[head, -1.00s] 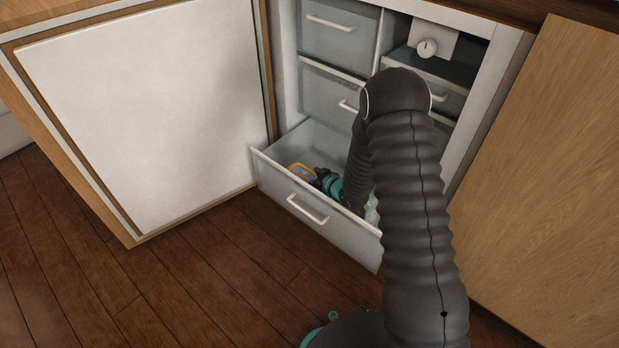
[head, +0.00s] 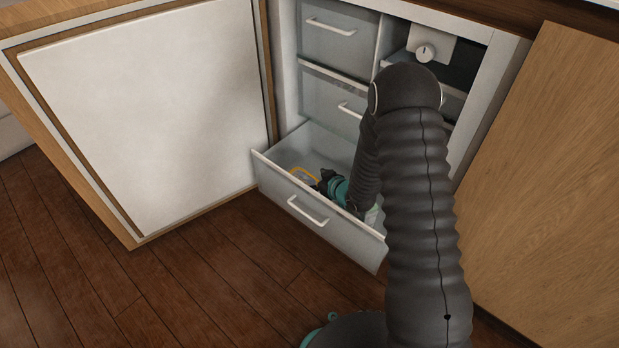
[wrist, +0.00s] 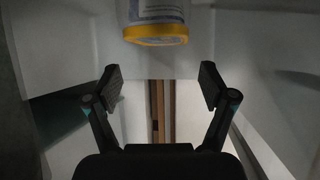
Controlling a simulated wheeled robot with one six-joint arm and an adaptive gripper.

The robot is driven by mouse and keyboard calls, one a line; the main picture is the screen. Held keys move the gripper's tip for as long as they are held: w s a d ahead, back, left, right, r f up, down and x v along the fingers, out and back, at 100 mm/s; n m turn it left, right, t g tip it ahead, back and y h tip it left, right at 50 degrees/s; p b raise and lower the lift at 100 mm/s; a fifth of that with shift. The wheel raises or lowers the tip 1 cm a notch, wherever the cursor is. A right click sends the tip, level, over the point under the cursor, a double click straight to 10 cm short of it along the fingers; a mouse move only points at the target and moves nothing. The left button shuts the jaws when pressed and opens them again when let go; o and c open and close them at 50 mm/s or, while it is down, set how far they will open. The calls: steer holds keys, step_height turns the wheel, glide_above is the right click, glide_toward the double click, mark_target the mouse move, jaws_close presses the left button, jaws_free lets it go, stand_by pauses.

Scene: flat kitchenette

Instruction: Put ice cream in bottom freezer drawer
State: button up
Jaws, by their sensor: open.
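The ice cream (head: 302,174) is a pale tub with a yellow rim, low in the left part of the open bottom freezer drawer (head: 275,180). In the wrist view the tub (wrist: 157,22) shows at the top edge, yellow rim towards me, its far part cut off. My gripper (head: 322,182) is inside the drawer, just right of the tub. In the wrist view its fingers (wrist: 160,84) are spread and empty, with a gap between them and the tub. My arm hides the drawer's right part.
The freezer door (head: 145,100) stands wide open at left. Closed drawers (head: 335,40) are above the open one, and a dial (head: 425,53) is at upper right. A wooden cabinet panel (head: 550,160) borders the right.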

steer(key=v, duration=0.5)
stand_by(1.0)
